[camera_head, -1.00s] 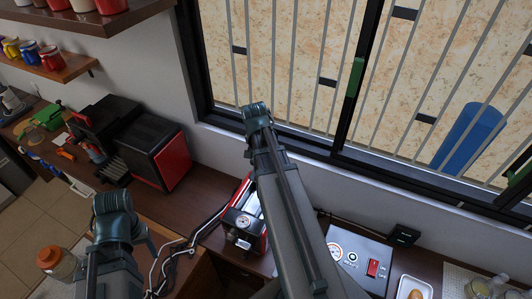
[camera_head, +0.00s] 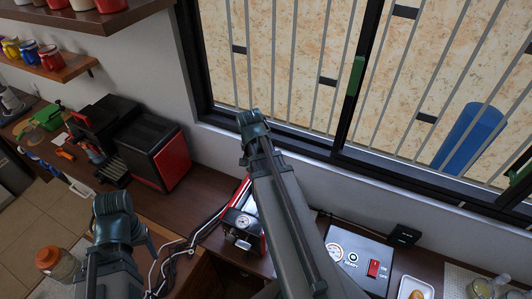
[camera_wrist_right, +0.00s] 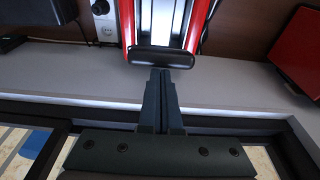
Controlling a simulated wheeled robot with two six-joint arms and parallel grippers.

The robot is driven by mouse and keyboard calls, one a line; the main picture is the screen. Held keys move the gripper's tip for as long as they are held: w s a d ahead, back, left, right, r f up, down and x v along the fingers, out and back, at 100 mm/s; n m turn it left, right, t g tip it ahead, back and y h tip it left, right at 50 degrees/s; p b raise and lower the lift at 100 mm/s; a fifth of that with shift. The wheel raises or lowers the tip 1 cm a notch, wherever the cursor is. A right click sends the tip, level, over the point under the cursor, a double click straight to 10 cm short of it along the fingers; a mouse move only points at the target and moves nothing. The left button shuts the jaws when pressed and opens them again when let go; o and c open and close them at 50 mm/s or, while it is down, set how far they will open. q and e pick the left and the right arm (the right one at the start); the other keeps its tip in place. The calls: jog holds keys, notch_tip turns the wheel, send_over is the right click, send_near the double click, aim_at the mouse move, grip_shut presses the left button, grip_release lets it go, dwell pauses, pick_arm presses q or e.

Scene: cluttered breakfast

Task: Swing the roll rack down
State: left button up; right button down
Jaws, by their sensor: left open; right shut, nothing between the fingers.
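A red and silver toaster (camera_head: 243,222) stands on the counter below the window, partly hidden by my right arm (camera_head: 285,215). It also shows close up in the right wrist view, as a red-sided body (camera_wrist_right: 205,25) with a black bar (camera_wrist_right: 162,57) across its near end. I cannot clearly make out the roll rack. My right gripper (camera_wrist_right: 162,85) is shut and empty, its tips beside or under the black bar; contact is unclear. My left gripper (camera_head: 142,238) is at lower left, away from the toaster, open, its fingers hard to make out.
A black and red machine (camera_head: 155,153) stands left of the toaster. A grey control box with a red switch (camera_head: 373,268) and a white tray (camera_head: 412,288) are to the right. The barred window rises behind.

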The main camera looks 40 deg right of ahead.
jog(key=shift+s+a+f+b, duration=0.15)
jog(key=shift+s+a+f, duration=0.1)
jog(key=shift+a, duration=0.2)
jog(key=shift+s+a+f+b, duration=0.1)
jog(key=shift+s+a+b, duration=0.1)
jog(key=shift+a, duration=0.2)
jog(key=shift+s+a+f+b, duration=0.35)
jog(key=shift+a+f+b, duration=0.15)
jog(key=shift+a, duration=0.1)
jog(key=shift+s+a+f+b, duration=0.3)
jog(key=shift+a+f+b, duration=0.15)
jog(key=shift+a, duration=0.15)
jog(key=shift+f, duration=0.1)
jog(key=shift+s+a+f+b, duration=0.25)
jog(key=shift+a+f+b, duration=0.3)
jog(key=shift+b, duration=0.05)
jog(key=shift+s+a+f+b, duration=0.25)
jog(key=shift+a+f+b, duration=0.25)
jog(key=shift+f+b, duration=0.05)
jog(key=shift+f, duration=0.15)
